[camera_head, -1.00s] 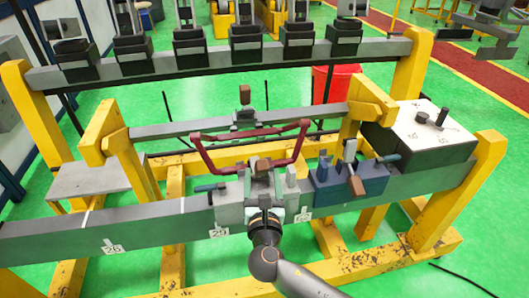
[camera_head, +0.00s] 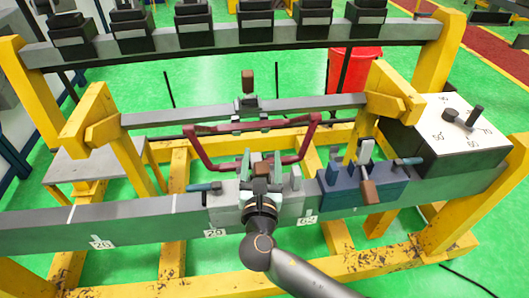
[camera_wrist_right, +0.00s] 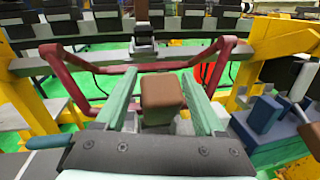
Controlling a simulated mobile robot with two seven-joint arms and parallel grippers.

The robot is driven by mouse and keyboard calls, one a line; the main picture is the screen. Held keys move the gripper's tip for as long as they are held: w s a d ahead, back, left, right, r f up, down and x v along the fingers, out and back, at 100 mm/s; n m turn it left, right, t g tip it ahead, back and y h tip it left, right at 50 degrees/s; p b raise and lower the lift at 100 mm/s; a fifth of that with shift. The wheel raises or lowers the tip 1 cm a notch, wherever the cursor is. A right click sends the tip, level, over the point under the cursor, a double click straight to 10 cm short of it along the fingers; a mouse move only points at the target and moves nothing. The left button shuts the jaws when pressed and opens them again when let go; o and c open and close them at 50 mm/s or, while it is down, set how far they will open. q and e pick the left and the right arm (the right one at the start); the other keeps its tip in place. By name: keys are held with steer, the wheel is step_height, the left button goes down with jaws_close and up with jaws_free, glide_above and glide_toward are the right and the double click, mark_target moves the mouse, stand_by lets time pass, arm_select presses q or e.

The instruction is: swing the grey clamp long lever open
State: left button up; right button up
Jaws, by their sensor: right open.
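My right gripper (camera_head: 261,160) is open, with one pale green finger on each side of the brown grip. In the right wrist view, gaps show between the grip and both fingers (camera_wrist_right: 165,85). The lever's lower part is hidden by my gripper. My left gripper is not in view.
A dark red U-shaped bar (camera_head: 200,150) stands just behind the clamp. A blue clamp (camera_head: 340,188) with its own brown-tipped lever is to the right. Behind are a rear rail (camera_head: 150,118) and yellow posts (camera_head: 88,110). A white-topped box (camera_head: 450,125) is at right.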

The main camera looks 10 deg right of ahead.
steer(key=shift+c, duration=0.3)
jaws_close()
stand_by(0.5)
stand_by(0.8)
